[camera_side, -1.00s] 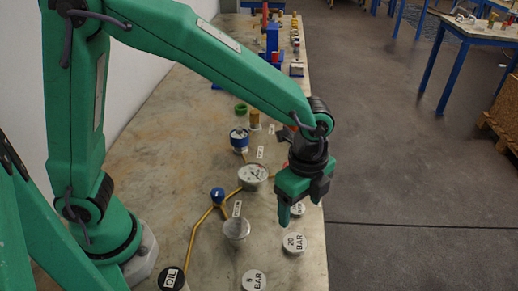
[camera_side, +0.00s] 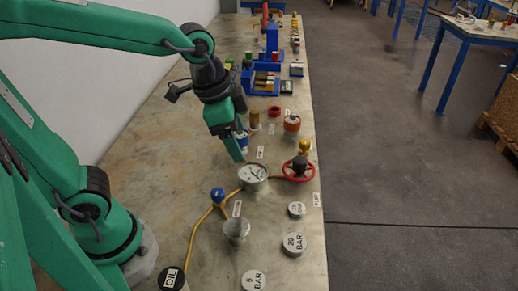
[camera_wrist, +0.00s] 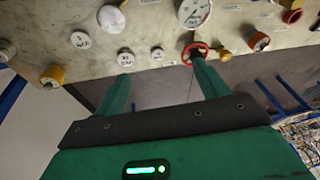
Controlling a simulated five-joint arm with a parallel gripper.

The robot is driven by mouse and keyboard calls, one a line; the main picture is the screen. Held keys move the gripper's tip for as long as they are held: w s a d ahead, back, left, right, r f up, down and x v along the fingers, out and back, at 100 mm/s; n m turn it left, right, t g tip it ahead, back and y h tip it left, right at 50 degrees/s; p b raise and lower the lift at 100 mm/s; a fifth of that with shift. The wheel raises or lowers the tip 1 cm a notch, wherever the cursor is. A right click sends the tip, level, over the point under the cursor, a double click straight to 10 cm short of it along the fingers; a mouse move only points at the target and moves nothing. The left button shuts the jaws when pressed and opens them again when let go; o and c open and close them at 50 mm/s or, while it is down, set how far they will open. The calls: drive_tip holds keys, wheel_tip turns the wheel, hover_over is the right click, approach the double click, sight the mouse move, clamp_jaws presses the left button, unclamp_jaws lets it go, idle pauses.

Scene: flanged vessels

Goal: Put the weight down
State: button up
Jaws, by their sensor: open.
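Several round grey weights lie on the table (camera_side: 140,150): one marked 5 BAR (camera_side: 254,281) at the near edge, one marked 20 BAR (camera_side: 293,243), and a smaller one (camera_side: 297,209) with a label too small to read surely. An unmarked grey disc (camera_side: 236,228) sits left of them. In the wrist view, labelled weights (camera_wrist: 80,40) lie beyond the fingers, apart from them. My gripper (camera_side: 239,152) is open and empty.
A round gauge (camera_side: 252,173), a red handwheel (camera_side: 299,169) and a blue ball (camera_side: 217,197) on yellow pipework stand near my gripper. Behind are an orange vessel (camera_side: 291,123), a brass cylinder (camera_side: 254,118) and a blue rack (camera_side: 262,82).

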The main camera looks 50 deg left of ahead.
drive_tip(key=s+a+r+n+t, duration=0.1)
drive_tip(key=s+a+n+t, duration=0.1)
drive_tip(key=s+a+n, duration=0.4)
drive_tip(key=shift+s+a+r+n+y, duration=0.35)
drive_tip(key=shift+a+r+n+y, duration=0.05)
drive_tip(key=shift+a+n, duration=0.3)
drive_tip(key=shift+c, duration=0.2)
idle(0.6)
